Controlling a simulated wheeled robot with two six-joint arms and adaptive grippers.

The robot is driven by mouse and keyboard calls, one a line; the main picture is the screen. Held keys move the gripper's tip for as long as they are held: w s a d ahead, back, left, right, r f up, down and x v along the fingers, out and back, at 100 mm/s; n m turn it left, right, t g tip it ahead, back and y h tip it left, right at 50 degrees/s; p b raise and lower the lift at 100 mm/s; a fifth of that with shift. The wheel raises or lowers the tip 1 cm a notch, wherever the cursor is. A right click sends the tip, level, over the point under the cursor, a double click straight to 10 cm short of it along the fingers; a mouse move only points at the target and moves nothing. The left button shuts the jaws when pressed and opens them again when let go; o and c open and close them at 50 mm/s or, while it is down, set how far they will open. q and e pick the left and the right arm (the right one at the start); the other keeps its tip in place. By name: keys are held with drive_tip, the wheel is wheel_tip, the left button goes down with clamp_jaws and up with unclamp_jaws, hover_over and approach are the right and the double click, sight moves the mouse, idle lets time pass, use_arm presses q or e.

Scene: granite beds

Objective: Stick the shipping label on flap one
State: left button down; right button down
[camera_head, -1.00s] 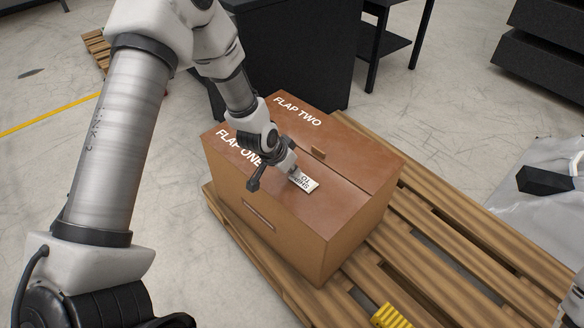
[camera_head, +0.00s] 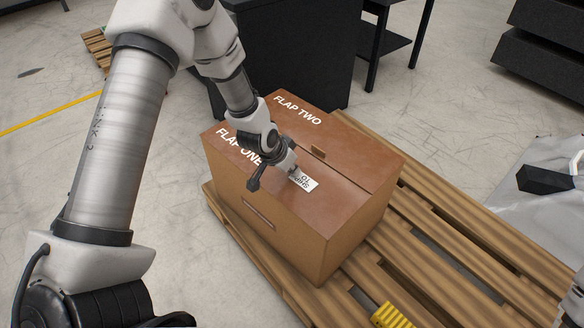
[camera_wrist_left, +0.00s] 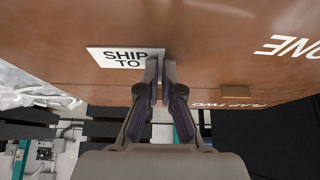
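The shipping label (camera_head: 307,183) is a small white card printed "SHIP TO". It lies at or just above the brown flap one (camera_head: 290,207) of the carton, right of the "FLAP ONE" lettering; full contact cannot be told. In the left wrist view the label (camera_wrist_left: 116,56) looks flat along the flap. My left gripper (camera_head: 291,171) is over flap one at the label's edge. Its fingers (camera_wrist_left: 160,77) are nearly together, with the label's edge at their tips. Flap two (camera_head: 320,130) is the far half of the closed top.
The carton stands on a wooden pallet (camera_head: 443,242). A yellow object (camera_head: 391,317) is at the pallet's near side. A black cabinet (camera_head: 300,50) stands close behind. A dark block (camera_head: 545,180) lies on pale sheeting at the right.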

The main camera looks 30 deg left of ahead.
use_arm(q)
drive_tip(key=c, duration=1.2)
unclamp_jaws()
drive_tip(key=shift+f, duration=0.1)
drive_tip(key=shift+c, duration=0.2)
drive_tip(key=v, duration=1.2)
